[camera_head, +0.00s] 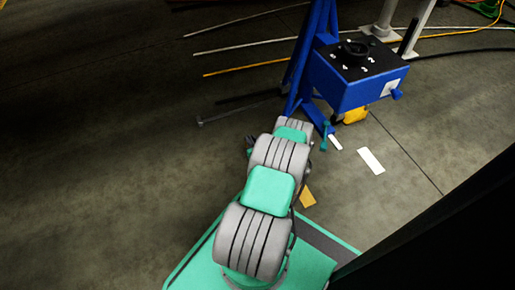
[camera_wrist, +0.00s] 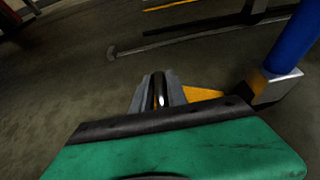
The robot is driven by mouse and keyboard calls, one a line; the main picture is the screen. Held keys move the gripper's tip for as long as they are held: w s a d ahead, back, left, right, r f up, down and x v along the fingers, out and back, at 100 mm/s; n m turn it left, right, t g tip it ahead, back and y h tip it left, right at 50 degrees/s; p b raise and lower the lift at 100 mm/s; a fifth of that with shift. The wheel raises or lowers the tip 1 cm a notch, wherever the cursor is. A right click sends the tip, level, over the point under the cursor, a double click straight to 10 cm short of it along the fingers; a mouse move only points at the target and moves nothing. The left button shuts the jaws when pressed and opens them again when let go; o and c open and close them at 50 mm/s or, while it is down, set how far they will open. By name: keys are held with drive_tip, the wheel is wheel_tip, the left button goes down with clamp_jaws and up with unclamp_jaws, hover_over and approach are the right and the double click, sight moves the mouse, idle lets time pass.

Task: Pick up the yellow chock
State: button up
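The yellow chock (camera_head: 355,115) lies on the floor under the blue box, partly hidden by it. In the wrist view a yellow piece (camera_wrist: 203,93), which looks like the chock, shows just right of my fingers and is partly covered by my gripper's dark edge. My gripper (camera_wrist: 160,76) has two narrow grey fingers with dark inner faces close together. I see nothing clearly held, and whether the fingers are fully shut is unclear. In the head view my arm reaches toward the blue stand, and its end is too small to read.
The blue stand (camera_head: 300,70) carries a box with a black top (camera_head: 360,58); its blue post and silver foot (camera_wrist: 280,88) are right of my gripper. White cards (camera_head: 371,161), a yellow card (camera_head: 307,197) and long rods (camera_head: 245,45) lie on the floor. The left floor is clear.

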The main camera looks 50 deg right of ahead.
clamp_jaws()
idle(0.8)
drive_tip(key=shift+d+r, duration=0.1)
